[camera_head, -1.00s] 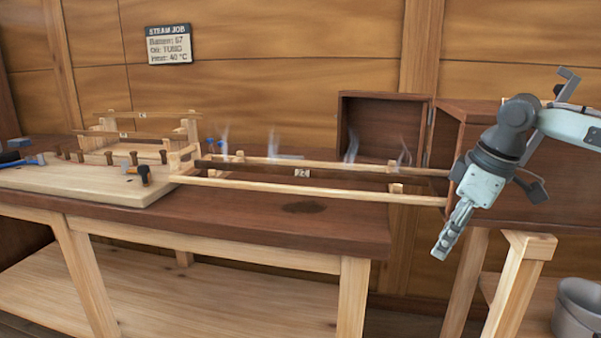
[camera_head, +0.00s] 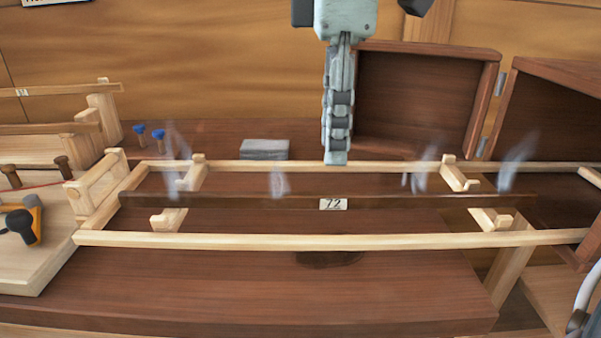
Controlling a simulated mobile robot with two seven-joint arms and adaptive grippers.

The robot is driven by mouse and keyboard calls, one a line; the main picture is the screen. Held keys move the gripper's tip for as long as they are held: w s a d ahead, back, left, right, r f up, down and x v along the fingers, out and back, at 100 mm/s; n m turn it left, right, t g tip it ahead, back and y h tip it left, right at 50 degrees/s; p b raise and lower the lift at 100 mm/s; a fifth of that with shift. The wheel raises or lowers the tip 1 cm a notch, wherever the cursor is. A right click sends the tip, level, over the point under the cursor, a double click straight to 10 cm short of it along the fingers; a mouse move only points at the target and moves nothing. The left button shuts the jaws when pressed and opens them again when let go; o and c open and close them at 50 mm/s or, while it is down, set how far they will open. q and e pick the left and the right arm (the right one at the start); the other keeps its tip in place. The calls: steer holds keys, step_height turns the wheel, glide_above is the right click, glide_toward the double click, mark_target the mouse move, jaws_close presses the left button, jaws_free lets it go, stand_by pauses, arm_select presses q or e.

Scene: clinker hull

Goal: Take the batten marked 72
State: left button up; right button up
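The batten marked 72 (camera_head: 250,203) is a long, thin dark strip with a white "72" label near its middle. It lies lengthwise in a pale wooden rack (camera_head: 330,241), between the front and back rails, with wisps of steam around it. My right gripper (camera_head: 337,158) hangs from the top centre, fingers pointing down. Its tips show just above the label in the picture, overlapping the back rail, and it is apart from the batten. Its fingers are seen edge-on, so the gap between them is hidden. My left gripper is not in view.
An open dark wooden box (camera_head: 420,105) stands behind the rack at right. A grey block (camera_head: 265,149) and blue-topped pegs lie behind it. At left are a pale board (camera_head: 50,255) with a yellow-black tool and another rack with battens. The bench front (camera_head: 250,300) is clear.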

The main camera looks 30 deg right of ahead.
mark_target(329, 194)
steer(key=shift+a+f, duration=0.1)
steer(key=shift+f, duration=0.45)
step_height(329, 194, down, 6)
steer(key=shift+w+r, duration=0.1)
steer(key=shift+r, duration=0.1)
steer(key=shift+f, duration=0.45)
steer(key=shift+c, duration=0.9)
jaws_close()
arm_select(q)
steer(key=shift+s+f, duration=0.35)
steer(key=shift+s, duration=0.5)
